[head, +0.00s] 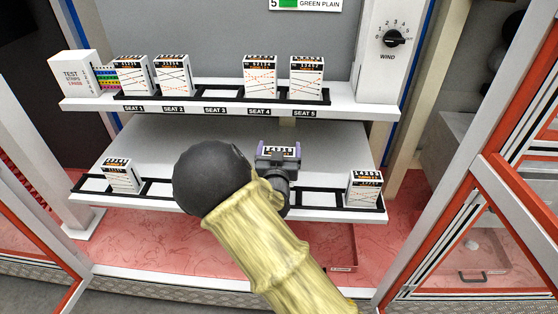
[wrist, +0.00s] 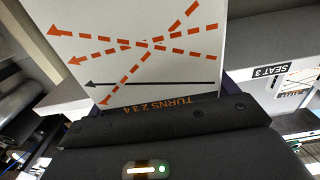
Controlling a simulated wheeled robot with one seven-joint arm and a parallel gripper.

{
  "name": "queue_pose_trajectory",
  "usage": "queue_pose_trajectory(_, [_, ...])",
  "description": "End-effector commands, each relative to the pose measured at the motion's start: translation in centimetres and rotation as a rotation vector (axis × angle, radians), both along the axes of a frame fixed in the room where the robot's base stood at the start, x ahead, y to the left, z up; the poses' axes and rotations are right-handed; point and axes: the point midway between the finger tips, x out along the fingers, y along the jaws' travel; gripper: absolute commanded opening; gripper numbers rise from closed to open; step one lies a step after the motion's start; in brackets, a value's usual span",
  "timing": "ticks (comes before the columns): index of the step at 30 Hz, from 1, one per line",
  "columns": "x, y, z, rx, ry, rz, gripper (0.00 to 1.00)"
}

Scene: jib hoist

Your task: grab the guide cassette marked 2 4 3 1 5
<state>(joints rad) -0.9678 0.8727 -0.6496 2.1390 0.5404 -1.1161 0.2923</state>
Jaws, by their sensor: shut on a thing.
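My gripper (head: 277,160) is shut on a white guide cassette (head: 281,151), held in front of the lower shelf and below the seat 4 and seat 5 labels. Its top marking is too small to read. In the wrist view, this cassette (wrist: 130,45) shows orange dashed arrows, one black arrow and the words "TURNS 2 3 4" above the dark gripper body (wrist: 165,135). Other cassettes stand in seat 1 (head: 131,76), seat 2 (head: 173,76), seat 4 (head: 260,77) and seat 5 (head: 306,78). Their numbers are hard to read. Seat 3 (head: 215,97) is empty.
The lower shelf (head: 325,215) holds a cassette at the left (head: 121,175) and one at the right (head: 364,188). My arm hides its middle. A test strips box (head: 74,77) stands at the upper left. A wind dial (head: 394,38) is at the upper right. Red-framed panels (head: 500,190) flank the shelves.

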Motion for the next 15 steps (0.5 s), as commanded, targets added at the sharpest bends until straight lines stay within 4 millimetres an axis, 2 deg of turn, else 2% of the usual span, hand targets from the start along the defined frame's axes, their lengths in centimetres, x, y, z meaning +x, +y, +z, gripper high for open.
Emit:
queue_pose_trajectory(1, [0.0,0.0,1.0,0.004,-0.004,0.0,0.31])
queue_pose_trajectory(5, [0.0,0.0,2.1,0.002,-0.002,0.0,0.31])
queue_pose_trajectory(15, [0.0,0.0,2.3,0.0,-0.001,0.0,0.31])
